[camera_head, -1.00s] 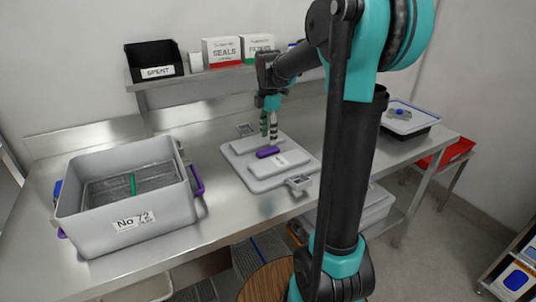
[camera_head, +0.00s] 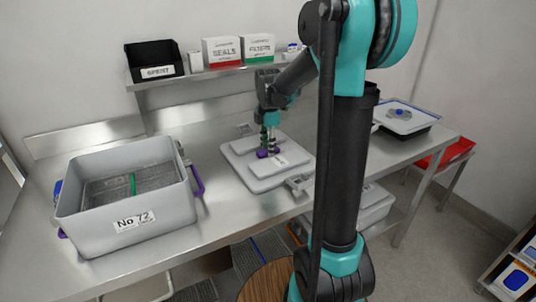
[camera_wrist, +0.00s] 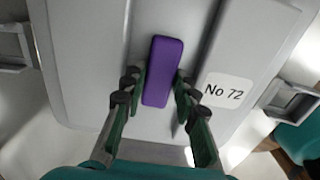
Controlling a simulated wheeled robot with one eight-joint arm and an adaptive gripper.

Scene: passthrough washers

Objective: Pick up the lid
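The grey lid (camera_head: 240,148) lies flat on the steel bench, to the right of the grey bin. It has a purple handle (camera_wrist: 162,71) in its middle and a "No 72" label, both clear in the wrist view. A latch shows at each end of the lid. My gripper (camera_head: 268,152) points down at the handle. In the wrist view my gripper (camera_wrist: 158,88) is open, with one finger on each side of the handle and a gap on both sides. The lid (camera_wrist: 90,60) fills most of that view.
A grey bin (camera_head: 128,243) labelled "No 72" stands open at the left, with a wire basket inside. A shelf (camera_head: 215,73) behind holds a black tray and boxes. A dark tray with a pale lid (camera_head: 405,118) sits at the bench's right end.

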